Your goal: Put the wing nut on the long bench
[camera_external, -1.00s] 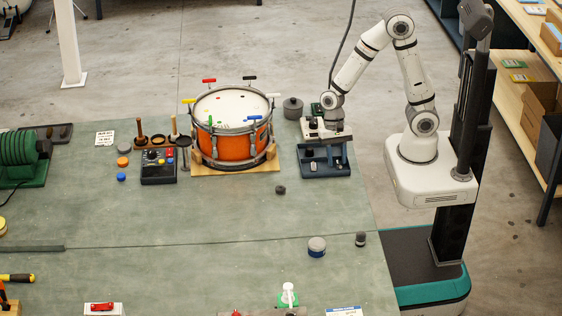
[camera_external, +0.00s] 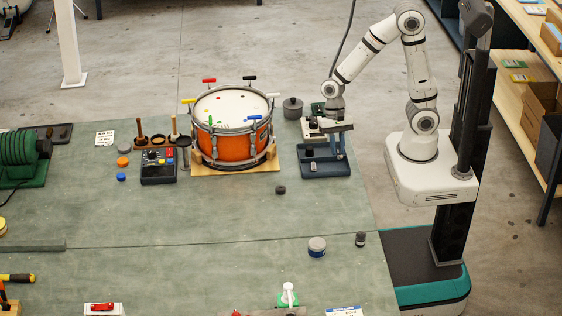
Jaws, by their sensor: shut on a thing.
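My gripper (camera_external: 338,153) hangs just above a dark blue sorting tray (camera_external: 325,171) at the right rear of the long green-topped bench (camera_external: 220,215). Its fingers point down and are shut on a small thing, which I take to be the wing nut. The wing nut itself is too small and too hidden by the fingers to make out. The bench is broad, and a seam line crosses it.
An orange drum (camera_external: 235,127) on a wooden base stands left of the tray. A grey lidded pot (camera_external: 293,108) stands behind. A dark puck (camera_external: 280,190), a blue-grey jar (camera_external: 317,247) and a small dark cylinder (camera_external: 361,239) stand nearer. The bench's middle is mostly clear.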

